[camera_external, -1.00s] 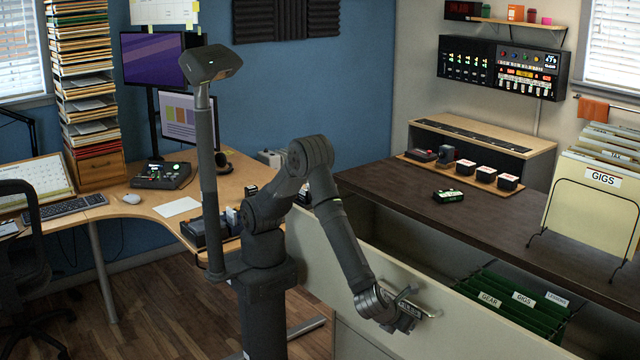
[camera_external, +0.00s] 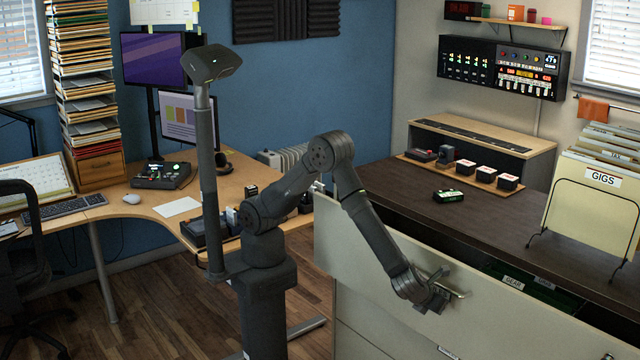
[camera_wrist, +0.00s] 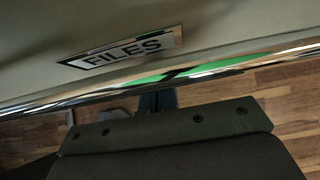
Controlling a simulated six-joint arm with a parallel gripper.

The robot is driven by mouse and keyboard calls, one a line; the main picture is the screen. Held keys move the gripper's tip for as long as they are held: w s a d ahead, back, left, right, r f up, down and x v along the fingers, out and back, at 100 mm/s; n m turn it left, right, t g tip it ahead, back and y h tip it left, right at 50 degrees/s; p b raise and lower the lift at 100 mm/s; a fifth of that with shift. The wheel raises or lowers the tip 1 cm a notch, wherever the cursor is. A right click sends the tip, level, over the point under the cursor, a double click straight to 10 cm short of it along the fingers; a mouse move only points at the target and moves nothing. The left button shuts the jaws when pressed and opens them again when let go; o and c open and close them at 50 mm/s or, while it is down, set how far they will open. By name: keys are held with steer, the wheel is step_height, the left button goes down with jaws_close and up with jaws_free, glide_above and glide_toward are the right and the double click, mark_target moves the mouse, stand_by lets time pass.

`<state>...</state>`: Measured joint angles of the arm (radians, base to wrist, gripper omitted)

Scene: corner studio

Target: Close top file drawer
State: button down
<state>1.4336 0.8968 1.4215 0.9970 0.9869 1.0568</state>
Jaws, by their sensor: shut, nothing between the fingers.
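The top file drawer has a cream front (camera_external: 500,300) and is pulled partly out from under the dark cabinet top (camera_external: 440,215). The wrist view shows the FILES label (camera_wrist: 125,49) on the front and the handle bar (camera_wrist: 215,67) crossing close before the gripper.
On the cabinet top are a small black-and-green device (camera_external: 448,196), a wooden tray (camera_external: 455,176) with small dark items and a file holder (camera_external: 590,215) marked GIGS. A lower drawer (camera_external: 365,325) is below. The wood floor (camera_external: 300,265) shows beside the cabinet.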

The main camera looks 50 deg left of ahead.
mark_target(438, 283)
steer(key=w, duration=1.2)
steer(key=shift+w, duration=0.15)
steer(key=shift+w+r, duration=0.1)
steer(key=s+r, duration=0.2)
steer(key=s, duration=0.2)
steer(key=s+r, duration=0.2)
steer(key=s, duration=0.2)
steer(key=s+r, duration=0.2)
steer(key=s, duration=0.2)
steer(key=shift+r, duration=0.4)
steer(key=shift+w, duration=0.1)
